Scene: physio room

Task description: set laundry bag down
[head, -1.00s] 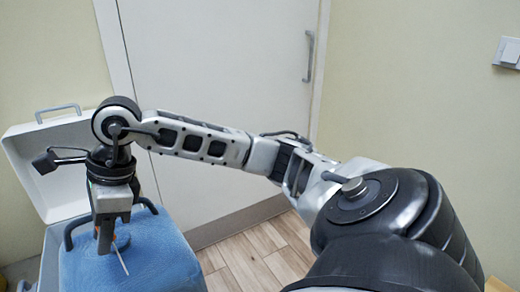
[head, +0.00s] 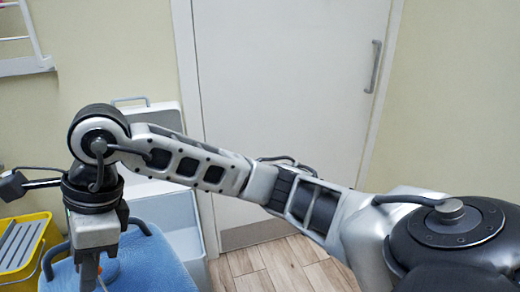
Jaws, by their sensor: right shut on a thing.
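The laundry bag (head: 150,262) is blue and soft-looking, with grey handles at its top. It is at the lower left of the head view, cut off by the bottom edge. My right gripper (head: 90,280) points down at the top of the bag and is shut on it. The fingertips are at the picture's lower edge, so the exact hold is partly hidden. The bag's underside is out of view, so I cannot tell whether it rests on anything. My left gripper is not in view.
A white bin (head: 187,218) with its lid up stands just behind the bag. A yellow bucket (head: 22,252) is left of the bag. A white door (head: 290,100) and a wooden floor (head: 275,266) lie beyond my right arm. A white rack (head: 28,66) is on the wall.

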